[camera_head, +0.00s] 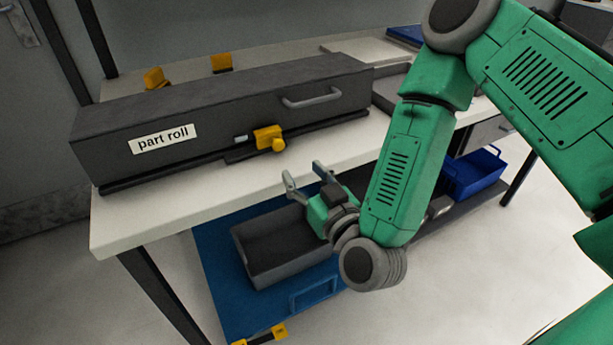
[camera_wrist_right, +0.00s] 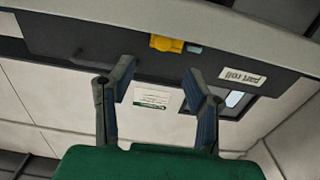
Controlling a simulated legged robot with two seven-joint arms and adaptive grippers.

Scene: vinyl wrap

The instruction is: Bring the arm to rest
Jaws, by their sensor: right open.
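My right arm (camera_head: 405,165) is green and comes in from the right in the head view, bent down in front of the white table (camera_head: 125,232). My right gripper (camera_head: 304,174) is open and empty beside the table's front edge. In the right wrist view the two fingers of this gripper (camera_wrist_right: 160,85) stand apart with nothing between them. A long dark box labelled "part roll" (camera_head: 230,115) lies on the table beyond the gripper; it also shows upside down in the right wrist view (camera_wrist_right: 110,45). My left gripper is not in view.
A yellow latch (camera_head: 268,138) and a grey handle (camera_head: 311,99) are on the box front. Below the tabletop, a grey bin (camera_head: 262,274) stands on a blue surface (camera_head: 222,278) close under the gripper. A blue bin (camera_head: 476,175) is behind the arm. Open floor lies at the lower right.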

